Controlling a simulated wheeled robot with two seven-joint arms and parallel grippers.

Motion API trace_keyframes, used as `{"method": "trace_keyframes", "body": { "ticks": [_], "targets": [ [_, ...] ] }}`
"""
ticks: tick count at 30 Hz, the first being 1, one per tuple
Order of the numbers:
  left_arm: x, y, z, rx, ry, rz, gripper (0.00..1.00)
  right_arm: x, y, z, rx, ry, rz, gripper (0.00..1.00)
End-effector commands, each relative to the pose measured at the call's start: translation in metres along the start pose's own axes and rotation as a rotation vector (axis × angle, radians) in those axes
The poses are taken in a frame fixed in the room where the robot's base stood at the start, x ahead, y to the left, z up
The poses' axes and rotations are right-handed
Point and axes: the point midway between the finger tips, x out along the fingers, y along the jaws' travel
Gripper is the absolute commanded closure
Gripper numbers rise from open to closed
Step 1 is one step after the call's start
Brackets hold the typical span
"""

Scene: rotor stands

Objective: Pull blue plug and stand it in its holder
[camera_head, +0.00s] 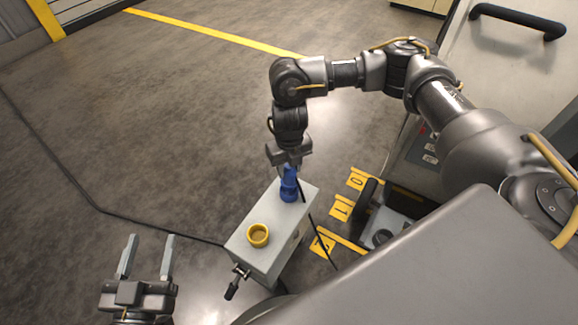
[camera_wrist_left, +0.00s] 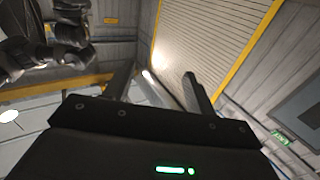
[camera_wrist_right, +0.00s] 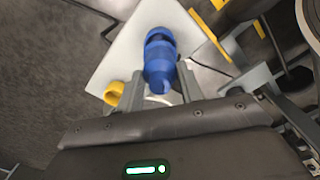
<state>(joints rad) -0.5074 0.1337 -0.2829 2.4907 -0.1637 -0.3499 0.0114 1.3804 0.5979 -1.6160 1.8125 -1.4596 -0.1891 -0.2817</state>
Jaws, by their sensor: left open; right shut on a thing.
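The blue plug (camera_head: 288,186) stands upright at the far end of the top of a light grey box (camera_head: 266,212). My right gripper (camera_head: 288,164) comes down from above and is shut on the plug's upper part. In the right wrist view the plug (camera_wrist_right: 160,62) sits between the two fingers (camera_wrist_right: 160,88). Whether its lower end is still in a socket cannot be told. A yellow ring-shaped holder (camera_head: 258,235) stands at the near end of the box and looks empty; it also shows in the right wrist view (camera_wrist_right: 114,93). My left gripper (camera_head: 147,258) is open and empty, left of the box.
A black lever (camera_head: 234,288) juts from the box's near side. A thin black cable (camera_head: 322,238) runs down beside the box. Yellow numbered tags (camera_head: 340,207) and a dark bracket (camera_head: 367,200) lie to the right.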

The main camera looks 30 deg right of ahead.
Motion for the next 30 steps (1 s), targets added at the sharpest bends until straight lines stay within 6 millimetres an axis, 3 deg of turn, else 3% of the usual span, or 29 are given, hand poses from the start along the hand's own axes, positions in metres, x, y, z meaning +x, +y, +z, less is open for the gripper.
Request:
{"method": "trace_keyframes", "body": {
  "ticks": [30],
  "targets": [
    [-0.02,-0.025,0.056,-0.013,-0.387,-0.079,0.45,-0.018,0.0,0.0,0.0,0.0,0.0,0.83]
  ]
}}
